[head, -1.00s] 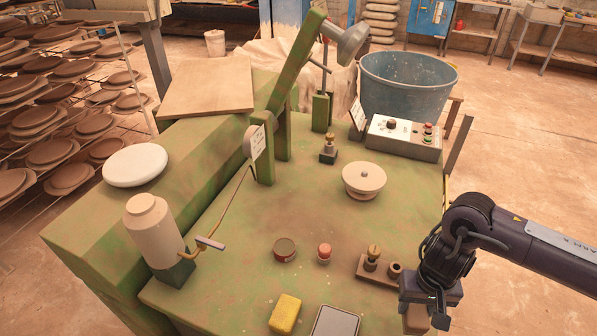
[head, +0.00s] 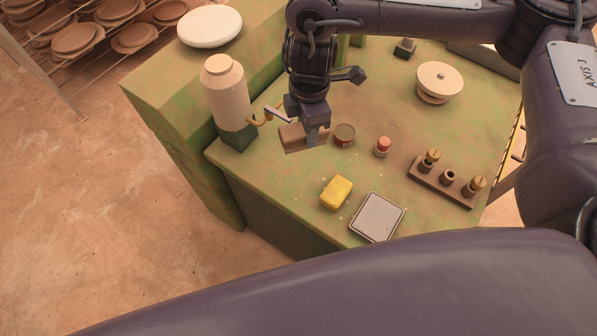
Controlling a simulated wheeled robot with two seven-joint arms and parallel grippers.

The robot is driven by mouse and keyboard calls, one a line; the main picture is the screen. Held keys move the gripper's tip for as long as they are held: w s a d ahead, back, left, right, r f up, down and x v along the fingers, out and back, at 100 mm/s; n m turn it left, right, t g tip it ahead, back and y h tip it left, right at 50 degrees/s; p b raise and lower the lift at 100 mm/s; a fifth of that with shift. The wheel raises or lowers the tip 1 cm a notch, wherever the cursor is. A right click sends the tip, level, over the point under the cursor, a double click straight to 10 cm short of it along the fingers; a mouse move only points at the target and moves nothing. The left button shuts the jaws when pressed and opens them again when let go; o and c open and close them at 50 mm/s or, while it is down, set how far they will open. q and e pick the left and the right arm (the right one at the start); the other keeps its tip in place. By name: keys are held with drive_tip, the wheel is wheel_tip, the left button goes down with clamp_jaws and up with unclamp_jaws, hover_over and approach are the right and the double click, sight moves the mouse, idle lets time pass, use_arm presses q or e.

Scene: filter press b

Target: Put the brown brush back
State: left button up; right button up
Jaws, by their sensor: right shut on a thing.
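My right gripper (head: 312,135) reaches in from the right over the green table (head: 290,180). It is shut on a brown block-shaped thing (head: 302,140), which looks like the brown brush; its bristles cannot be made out. The brush hangs in front of the small red-rimmed tin (head: 344,134) and to the right of the cream bottle (head: 227,95). I cannot tell whether it touches the table. My left gripper is not in view.
A yellow sponge (head: 336,192), a grey square pad (head: 377,217), a red-topped piece (head: 383,146) and a brown holder (head: 440,187) with brass-topped pieces stand on the table. A round cream piece (head: 438,80) stands behind. The front left tabletop is clear.

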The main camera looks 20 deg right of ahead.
sight(301, 126)
drive_tip(key=r+n, duration=0.1)
drive_tip(key=n, duration=0.1)
drive_tip(key=r+n, duration=0.1)
drive_tip(key=n, duration=0.1)
drive_tip(key=a+r+n, duration=0.1)
drive_tip(key=n, duration=0.1)
drive_tip(key=shift+w+r, duration=0.2)
drive_tip(key=shift+w, duration=0.1)
drive_tip(key=shift+r+n, duration=0.15)
drive_tip(key=shift+n, duration=0.65)
wheel_tip(301, 126, down, 15)
drive_tip(key=shift+f+b, duration=0.2)
drive_tip(key=shift+b, duration=0.7)
drive_tip(key=shift+f+b, duration=0.7)
drive_tip(key=shift+f, duration=1.5)
drive_tip(key=shift+f, duration=0.2)
drive_tip(key=o, duration=1)
drive_tip(key=shift+c, duration=0.2)
